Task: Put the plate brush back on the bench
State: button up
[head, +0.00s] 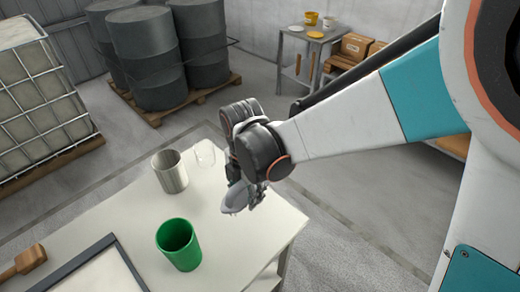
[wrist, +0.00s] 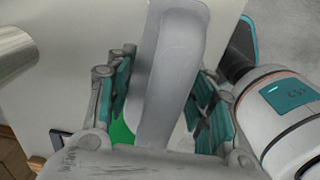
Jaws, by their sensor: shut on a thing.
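My gripper (head: 246,196) is shut on a smooth grey piece, which I take to be the plate brush (head: 235,198). It hangs over the right end of the white bench (head: 110,215); whether it touches the top I cannot tell. In the wrist view the brush (wrist: 170,70) runs lengthwise between the teal-padded fingers of my gripper (wrist: 163,105), and its far end leaves the picture at the top. The bench top (wrist: 85,25) lies behind it. No bristles can be made out, and the fingers hide part of the brush.
A green cup (head: 180,245), a steel beaker (head: 170,171) and a clear glass (head: 205,153) stand on the bench left of my gripper. A dark-framed tray (head: 95,272) and a wooden mallet (head: 24,262) lie at the front left. Bench top between cup and right edge is clear.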

aim_at(249, 221)
notch_tip(249, 221, down, 13)
jog(key=b, duration=0.8)
jog(key=shift+w+f, duration=0.1)
jog(key=shift+f, duration=0.1)
jog(key=shift+r, duration=0.1)
jog(key=o, duration=0.7)
jog(key=shift+f+b, duration=0.2)
jog(key=shift+b, duration=0.1)
jog(key=shift+c, duration=0.2)
jog(key=o, duration=0.4)
jog(key=shift+o, duration=0.2)
jog(key=shift+r, duration=0.1)
